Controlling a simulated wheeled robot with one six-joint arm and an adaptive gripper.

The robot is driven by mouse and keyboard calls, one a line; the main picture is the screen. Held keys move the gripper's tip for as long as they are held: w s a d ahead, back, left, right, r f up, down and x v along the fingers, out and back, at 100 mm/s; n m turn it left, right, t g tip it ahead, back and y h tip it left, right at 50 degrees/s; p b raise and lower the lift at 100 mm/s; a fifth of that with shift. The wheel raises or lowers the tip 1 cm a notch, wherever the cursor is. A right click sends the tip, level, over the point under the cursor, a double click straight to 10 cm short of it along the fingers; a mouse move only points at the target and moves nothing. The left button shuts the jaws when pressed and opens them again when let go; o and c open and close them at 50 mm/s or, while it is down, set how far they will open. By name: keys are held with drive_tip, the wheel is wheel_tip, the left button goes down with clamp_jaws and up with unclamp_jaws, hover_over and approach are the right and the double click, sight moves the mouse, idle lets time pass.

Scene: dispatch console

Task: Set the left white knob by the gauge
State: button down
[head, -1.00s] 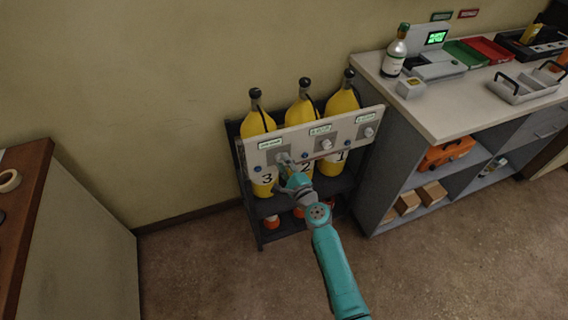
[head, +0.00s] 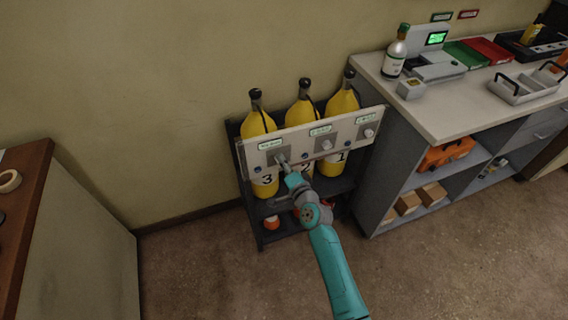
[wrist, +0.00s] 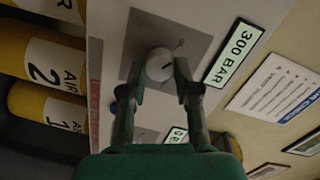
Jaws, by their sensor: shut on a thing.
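The left white knob (wrist: 160,64) is round, with a dark pointer mark, on a grey square plate of the white panel (head: 240,150). My gripper (head: 281,161) is at this knob at the panel's left end. In the wrist view its two fingers are closed on either side of the knob. The knob is mostly hidden in the head view.
The middle knob (head: 326,145) and right knob (head: 368,133) sit further right on the panel. Yellow numbered air bottles (head: 257,122) stand behind it in a dark rack. A grey counter (head: 440,115) is close on the right; a brown-topped cabinet (head: 30,190) stands left. Floor between is free.

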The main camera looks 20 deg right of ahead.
drive_tip(key=shift+n, duration=0.5)
drive_tip(key=c, duration=0.8)
unclamp_jaws()
drive_tip(key=shift+c, duration=0.2)
drive_tip(key=shift+s, duration=0.1)
drive_tip(key=s, duration=1.1)
drive_tip(key=shift+s+d+r, duration=0.25)
drive_tip(key=shift+s+r, duration=0.15)
drive_tip(key=shift+r, duration=0.05)
